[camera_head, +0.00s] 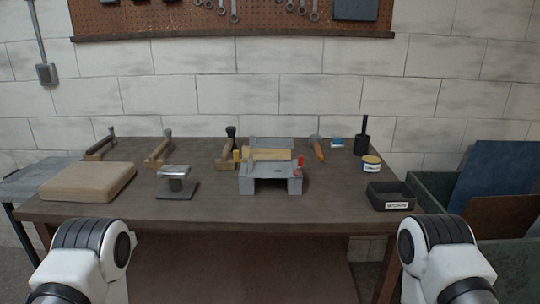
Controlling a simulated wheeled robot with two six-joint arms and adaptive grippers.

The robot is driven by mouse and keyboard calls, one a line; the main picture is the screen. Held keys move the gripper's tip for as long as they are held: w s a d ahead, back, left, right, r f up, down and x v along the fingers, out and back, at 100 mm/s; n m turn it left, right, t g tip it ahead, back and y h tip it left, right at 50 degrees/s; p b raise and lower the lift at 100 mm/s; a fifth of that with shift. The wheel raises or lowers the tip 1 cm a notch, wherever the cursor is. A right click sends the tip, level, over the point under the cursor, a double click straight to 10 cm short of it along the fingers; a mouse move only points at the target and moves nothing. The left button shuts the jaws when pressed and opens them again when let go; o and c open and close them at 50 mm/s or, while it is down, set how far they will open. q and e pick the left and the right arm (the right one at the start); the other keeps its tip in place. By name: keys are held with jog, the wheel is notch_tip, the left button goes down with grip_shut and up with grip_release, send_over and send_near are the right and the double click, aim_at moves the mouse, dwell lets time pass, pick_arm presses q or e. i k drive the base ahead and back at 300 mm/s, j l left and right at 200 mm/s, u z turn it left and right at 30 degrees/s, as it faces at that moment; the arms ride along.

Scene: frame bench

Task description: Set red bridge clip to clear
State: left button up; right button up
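A grey bridge-shaped fixture (270,171) stands on the workbench (220,208) near the middle. A small red clip (299,161) stands upright at its right end. Whether the red clip is set to clear or not cannot be read at this size. Neither gripper is in view; only white links of my arms show at the bottom left and bottom right, short of the bench's front edge.
Several clamp-like tools line the back. An orange-handled tool (318,149), round tin (371,163) and black labelled tray (391,196) are right. The bench front is clear.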

aim_at(300, 156)
jog(key=i+l+u, duration=0.15)
jog(key=l+u, duration=0.85)
jog(key=i+j, duration=0.05)
